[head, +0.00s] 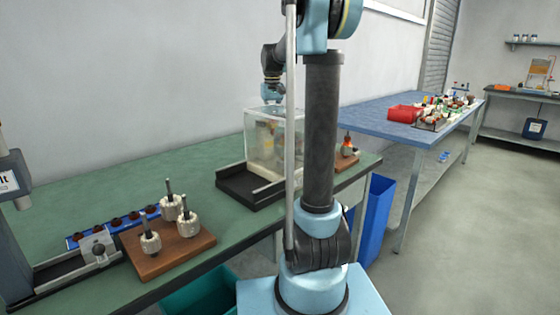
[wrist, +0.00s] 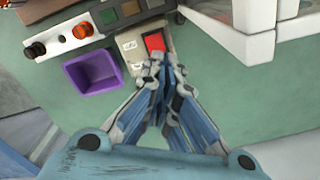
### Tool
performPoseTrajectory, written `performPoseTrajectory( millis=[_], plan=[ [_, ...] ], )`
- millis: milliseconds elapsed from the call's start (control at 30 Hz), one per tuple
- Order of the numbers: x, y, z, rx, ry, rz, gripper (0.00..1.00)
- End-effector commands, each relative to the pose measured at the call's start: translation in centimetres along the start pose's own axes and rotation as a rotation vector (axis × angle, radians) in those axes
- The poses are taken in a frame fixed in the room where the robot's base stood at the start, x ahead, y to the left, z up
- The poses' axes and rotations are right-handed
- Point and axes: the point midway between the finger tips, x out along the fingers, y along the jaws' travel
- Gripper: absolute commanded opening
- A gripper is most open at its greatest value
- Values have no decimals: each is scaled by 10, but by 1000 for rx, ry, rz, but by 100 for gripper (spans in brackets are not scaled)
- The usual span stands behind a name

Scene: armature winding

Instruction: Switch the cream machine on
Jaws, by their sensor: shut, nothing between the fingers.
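In the wrist view, a small cream switch box (wrist: 131,48) carries a red rectangular switch (wrist: 154,42). My gripper (wrist: 157,62) is shut and empty, with its fingertips at the lower edge of this box, just below the red switch. I cannot tell whether they touch it. Part of a cream-framed machine (wrist: 232,12) shows at the upper right. In the head view, a clear-sided housing (head: 262,143) stands on a dark base on the green bench. My wrist (head: 272,88) is behind it, and the fingers are hidden there.
A purple bin (wrist: 92,73) stands at left. A wooden board (head: 190,252) with several armatures is on the green bench. Green surface right of my fingers is clear.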

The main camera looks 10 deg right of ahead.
Motion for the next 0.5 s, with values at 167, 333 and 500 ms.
performPoseTrajectory(
  millis=[167,333,500],
  plan=[
    [1,0,0,0,0,0,0],
    [3,0,0,0,0,0,0],
    [6,0,0,0,0,0,0]
  ],
)
